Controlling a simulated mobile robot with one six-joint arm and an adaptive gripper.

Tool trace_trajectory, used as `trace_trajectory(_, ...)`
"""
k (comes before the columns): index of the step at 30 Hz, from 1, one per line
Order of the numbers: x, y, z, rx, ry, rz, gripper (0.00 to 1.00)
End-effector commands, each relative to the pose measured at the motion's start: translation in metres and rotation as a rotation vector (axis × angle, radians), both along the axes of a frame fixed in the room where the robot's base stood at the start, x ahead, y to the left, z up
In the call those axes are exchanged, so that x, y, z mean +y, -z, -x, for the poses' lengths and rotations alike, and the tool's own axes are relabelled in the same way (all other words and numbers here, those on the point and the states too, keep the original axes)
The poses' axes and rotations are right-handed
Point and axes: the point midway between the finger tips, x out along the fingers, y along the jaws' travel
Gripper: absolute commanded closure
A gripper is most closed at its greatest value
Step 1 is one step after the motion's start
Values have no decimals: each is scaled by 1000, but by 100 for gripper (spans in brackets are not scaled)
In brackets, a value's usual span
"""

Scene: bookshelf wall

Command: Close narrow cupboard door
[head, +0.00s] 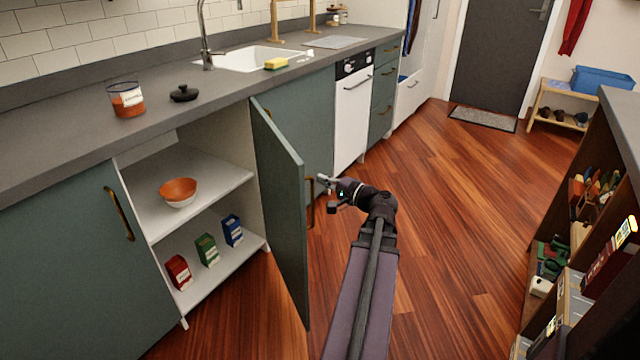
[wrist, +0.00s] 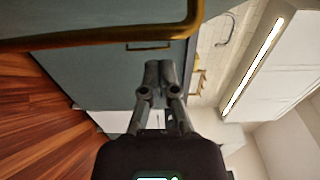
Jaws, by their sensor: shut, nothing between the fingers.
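The narrow cupboard door (head: 284,205) is dark green and stands open, swung out from the counter front into the room. Its brass handle (head: 310,202) is on the side facing right, and a brass handle shows large and close at the top of the wrist view (wrist: 110,38). My gripper (head: 322,180) is shut and empty, just right of the door by its handle. In the wrist view the closed fingers (wrist: 160,72) point ahead below the handle. I cannot tell whether they touch the door. The open cupboard (head: 215,195) shows white shelves.
An orange bowl (head: 178,191) sits on the upper shelf, with red, green (head: 207,250) and blue boxes below. A bookshelf (head: 590,230) stands at the right. The wooden floor (head: 450,220) between is clear.

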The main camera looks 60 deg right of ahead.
Motion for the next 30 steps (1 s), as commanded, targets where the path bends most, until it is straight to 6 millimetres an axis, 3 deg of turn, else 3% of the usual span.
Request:
trace_trajectory(3,-21,0,-3,0,-2,0,100)
trace_trajectory(18,7,0,64,0,-4,0,100)
trace_trajectory(30,15,0,90,0,-7,0,100)
